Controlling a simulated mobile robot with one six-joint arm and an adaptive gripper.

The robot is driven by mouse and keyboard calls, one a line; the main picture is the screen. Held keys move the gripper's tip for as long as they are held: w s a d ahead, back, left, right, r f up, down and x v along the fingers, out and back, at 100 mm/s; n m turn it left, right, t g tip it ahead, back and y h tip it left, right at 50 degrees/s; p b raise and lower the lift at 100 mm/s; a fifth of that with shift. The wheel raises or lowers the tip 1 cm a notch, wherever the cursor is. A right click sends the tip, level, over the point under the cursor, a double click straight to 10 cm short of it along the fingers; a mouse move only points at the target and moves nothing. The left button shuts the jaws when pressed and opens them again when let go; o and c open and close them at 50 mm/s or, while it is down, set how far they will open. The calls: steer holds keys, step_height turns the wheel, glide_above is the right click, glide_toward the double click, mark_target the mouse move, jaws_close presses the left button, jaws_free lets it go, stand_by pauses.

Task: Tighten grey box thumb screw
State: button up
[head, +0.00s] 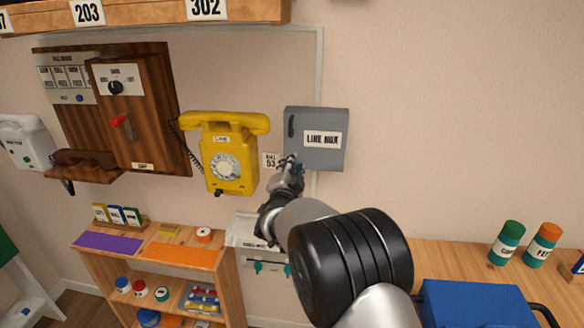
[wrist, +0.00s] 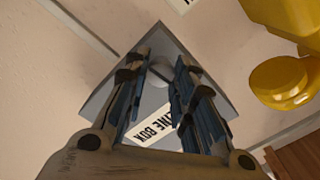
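The grey box (head: 328,155), labelled "LINE BOX", hangs on the wall right of the yellow phone. A dark upright part (head: 291,125) shows on its left side. My gripper (head: 291,163) is at the box's lower left corner in the head view. In the wrist view the grey box (wrist: 158,38) lies ahead of my gripper (wrist: 161,70), tilted in the picture. The two fingers are apart with nothing clearly held. A small, blurred, rounded grey shape (wrist: 158,76) shows between them; it may be the thumb screw. I cannot tell whether the fingers touch it.
The yellow dial phone (head: 229,150) hangs close to the left of my gripper; it also shows in the wrist view (wrist: 285,75). A wooden shelf (head: 160,262) stands below. A wooden counter (head: 455,258) with green and orange cans is lower right. The wall right of the box is clear.

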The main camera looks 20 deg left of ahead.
steer(key=o, duration=0.5)
steer(key=shift+c, duration=0.2)
steer(key=shift+s, duration=0.15)
steer(key=v, duration=1.1)
steer(key=shift+s, duration=0.35)
